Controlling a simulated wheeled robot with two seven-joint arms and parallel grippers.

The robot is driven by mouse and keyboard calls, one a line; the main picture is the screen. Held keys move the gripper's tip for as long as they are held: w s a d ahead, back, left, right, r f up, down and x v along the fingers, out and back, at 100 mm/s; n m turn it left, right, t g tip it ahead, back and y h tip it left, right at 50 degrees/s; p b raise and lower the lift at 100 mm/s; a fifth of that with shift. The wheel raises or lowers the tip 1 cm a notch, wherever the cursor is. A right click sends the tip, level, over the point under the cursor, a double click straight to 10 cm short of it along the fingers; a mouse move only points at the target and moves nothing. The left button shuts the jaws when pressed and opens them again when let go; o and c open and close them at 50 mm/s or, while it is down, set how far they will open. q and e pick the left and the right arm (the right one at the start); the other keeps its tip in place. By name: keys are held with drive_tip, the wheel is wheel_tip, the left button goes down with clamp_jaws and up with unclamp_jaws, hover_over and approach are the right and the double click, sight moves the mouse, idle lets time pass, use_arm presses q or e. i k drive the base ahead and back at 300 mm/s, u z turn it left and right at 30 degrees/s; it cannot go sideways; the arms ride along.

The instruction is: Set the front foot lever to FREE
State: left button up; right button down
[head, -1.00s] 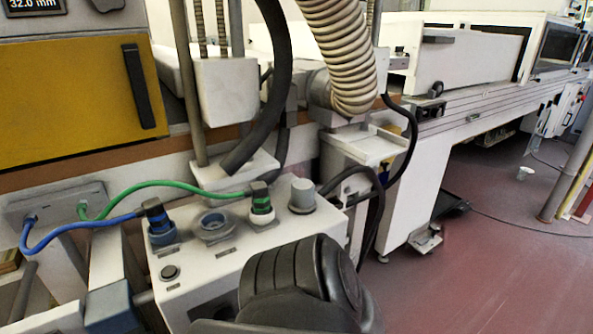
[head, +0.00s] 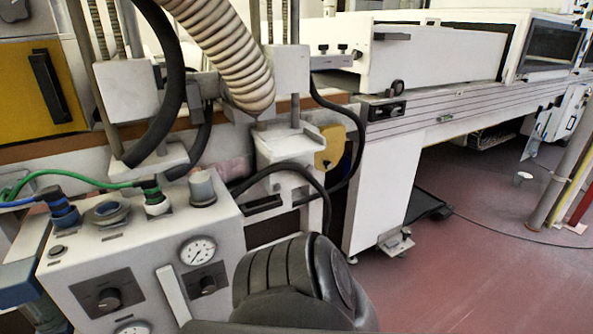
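At the foot of the white machine leg (head: 379,195), a small pale metal fitting (head: 396,243) sticks out just above the red floor. It looks like a foot lever or caster bracket. Its markings and setting are too small to read. A dark rounded part of my own body shows at the bottom middle, left of the leg's foot in the picture. Neither gripper's fingers show.
A white control box (head: 140,245) with gauges, knobs and hose couplings stands at the left. Black cables hang between it and the leg. A black flat object (head: 428,206) lies behind the leg. Open red floor (head: 480,270) spreads right, with a white cup (head: 523,178) and a post (head: 563,170).

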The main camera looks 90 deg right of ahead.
sight(394, 242)
drive_tip(key=z, duration=0.05)
drive_tip(key=k, duration=0.5)
drive_tip(key=z, duration=3.3)
drive_tip(key=i, duration=0.5)
drive_tip(key=z, duration=2.55)
drive_tip(key=i, duration=2.2)
